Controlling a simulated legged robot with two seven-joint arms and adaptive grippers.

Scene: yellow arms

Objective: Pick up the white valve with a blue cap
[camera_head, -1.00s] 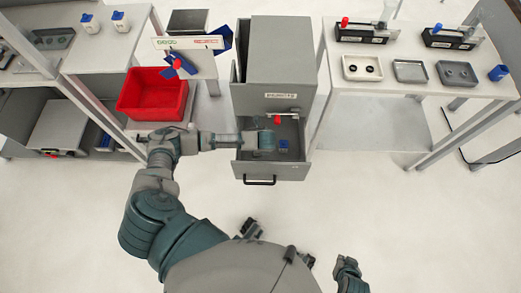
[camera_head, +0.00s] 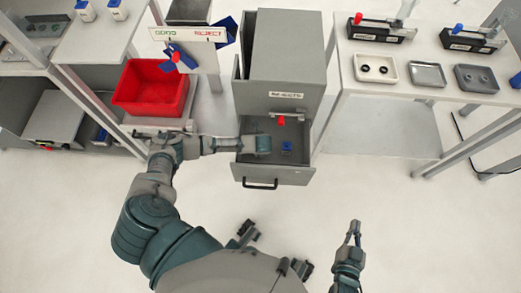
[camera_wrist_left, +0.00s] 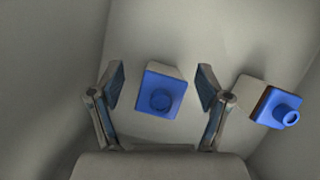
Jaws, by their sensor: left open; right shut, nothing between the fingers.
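In the left wrist view, a white valve with a blue cap (camera_wrist_left: 163,92) stands between the spread fingers of my left gripper (camera_wrist_left: 161,84). Gaps show on both sides of it. A second white valve with a blue cap (camera_wrist_left: 278,107) sits outside the right finger, tilted near the wall. In the head view, one blue-capped valve (camera_head: 287,146) shows inside the open grey drawer (camera_head: 272,171); my left gripper (camera_head: 264,145) reaches into the drawer from the left and hides part of the inside. My right gripper (camera_head: 354,229) is shut and empty, over the floor at lower right.
The grey cabinet (camera_head: 288,50) stands behind the drawer. A red bin (camera_head: 152,88) is on the left. More blue-capped white valves (camera_head: 118,9) stand on the upper-left table. The right table (camera_head: 428,84) holds trays and devices. Floor in front is clear.

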